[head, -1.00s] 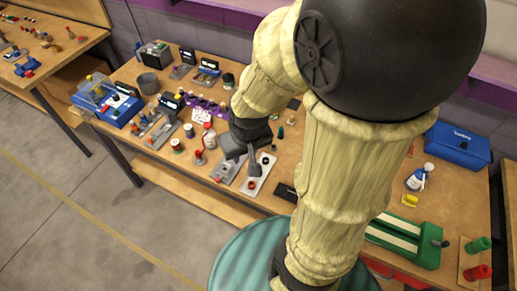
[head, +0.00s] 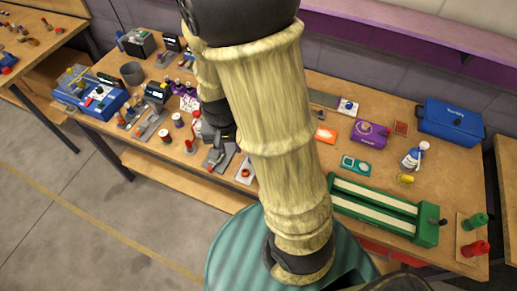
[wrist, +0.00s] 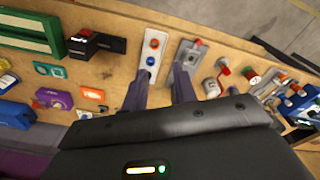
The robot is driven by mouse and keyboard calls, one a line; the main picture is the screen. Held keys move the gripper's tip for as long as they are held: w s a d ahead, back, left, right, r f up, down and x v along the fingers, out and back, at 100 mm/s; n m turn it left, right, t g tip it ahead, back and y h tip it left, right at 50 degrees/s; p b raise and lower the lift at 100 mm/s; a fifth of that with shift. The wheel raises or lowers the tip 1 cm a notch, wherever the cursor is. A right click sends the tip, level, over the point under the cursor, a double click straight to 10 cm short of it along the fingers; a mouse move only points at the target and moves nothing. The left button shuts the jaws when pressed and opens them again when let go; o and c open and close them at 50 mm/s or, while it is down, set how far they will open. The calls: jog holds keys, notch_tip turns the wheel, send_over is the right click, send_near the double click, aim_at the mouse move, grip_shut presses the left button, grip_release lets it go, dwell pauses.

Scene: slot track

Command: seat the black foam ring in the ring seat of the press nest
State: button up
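My gripper (wrist: 161,76) shows in the wrist view with its two dark fingers apart and bare bench between them. A white plate (wrist: 160,42) with an orange ring, a blue ring and a small dark round piece lies just beyond the left finger. The dark piece (wrist: 150,61) may be the black foam ring; it is too small to be sure. A grey fixture (wrist: 186,55) with a red knob lies beyond the right finger; I cannot tell whether it is the press nest. In the head view the white plate (head: 240,178) is partly behind my arm, and my fingertips are hard to make out.
A red-capped bottle (wrist: 211,87) and small fixtures crowd the right of the wrist view. A green vise-like block (head: 385,215), a purple box (head: 369,134), a spray bottle (head: 411,158) and a blue toolbox (head: 452,122) stand on the bench's right side.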

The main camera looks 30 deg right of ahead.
jog(key=w+f+m+h+b, duration=0.4)
jog(key=w+f+m+h, duration=0.4)
jog(key=f+m, duration=0.2)
jog(key=shift+w+f+m+t+b, duration=0.3)
jog(key=shift+f+m+b, duration=0.1)
jog(key=shift+m, duration=0.4)
jog(key=p+x, duration=0.2)
jog(key=x, duration=0.9)
jog(key=shift+d, duration=0.3)
jog(key=shift+d+f, duration=0.2)
jog(key=shift+f, duration=0.1)
jog(key=shift+p, duration=0.3)
